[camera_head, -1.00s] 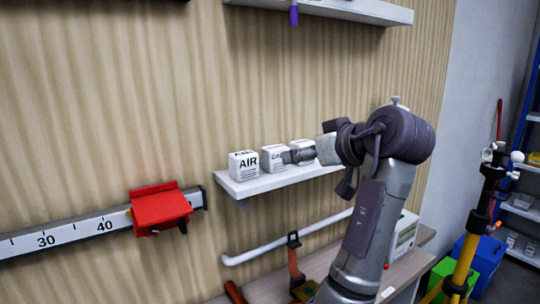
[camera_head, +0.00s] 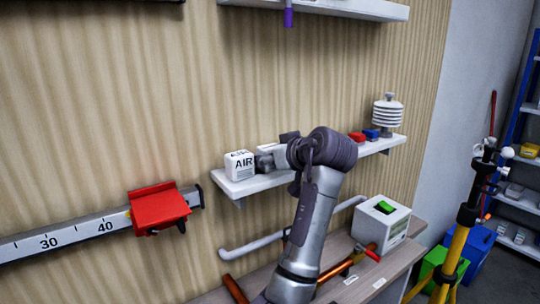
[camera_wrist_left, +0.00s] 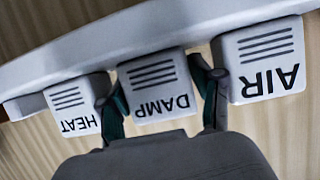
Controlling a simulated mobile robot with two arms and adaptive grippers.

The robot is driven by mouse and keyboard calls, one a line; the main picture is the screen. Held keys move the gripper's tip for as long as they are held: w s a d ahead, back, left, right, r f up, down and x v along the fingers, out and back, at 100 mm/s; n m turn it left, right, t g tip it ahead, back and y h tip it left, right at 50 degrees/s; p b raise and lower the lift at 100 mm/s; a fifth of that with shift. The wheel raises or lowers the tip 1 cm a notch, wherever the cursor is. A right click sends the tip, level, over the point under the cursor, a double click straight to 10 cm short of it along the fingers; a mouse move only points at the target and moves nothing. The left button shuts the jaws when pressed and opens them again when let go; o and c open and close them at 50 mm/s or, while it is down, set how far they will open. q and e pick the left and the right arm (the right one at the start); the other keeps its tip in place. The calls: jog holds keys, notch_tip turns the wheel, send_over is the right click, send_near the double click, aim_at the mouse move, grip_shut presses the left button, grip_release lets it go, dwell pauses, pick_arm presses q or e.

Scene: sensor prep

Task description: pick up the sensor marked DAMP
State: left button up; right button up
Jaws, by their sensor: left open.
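The sensor marked DAMP (camera_wrist_left: 158,98) is a white block on the shelf, its label upside down in the left wrist view. My left gripper (camera_wrist_left: 162,88) is open, with one finger on each side of DAMP. I cannot tell whether the fingers touch it. The AIR sensor (camera_wrist_left: 262,65) is close beside the right-hand finger and the HEAT sensor (camera_wrist_left: 72,105) close beside the other. In the head view the AIR sensor (camera_head: 239,166) shows clearly; my arm hides most of DAMP and HEAT. My right gripper is not in view.
The narrow wall shelf (camera_head: 255,184) also holds a red block (camera_head: 357,136), a blue block (camera_head: 372,134) and a white ribbed sensor (camera_head: 388,110). A higher shelf (camera_head: 350,8) is above. A workbench with a white box (camera_head: 382,222) is below.

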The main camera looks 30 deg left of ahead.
pick_arm(q)
jog(key=shift+d, duration=0.15)
jog(key=shift+c, duration=1.1)
jog(key=c, duration=0.6)
jog(key=shift+r, duration=0.15)
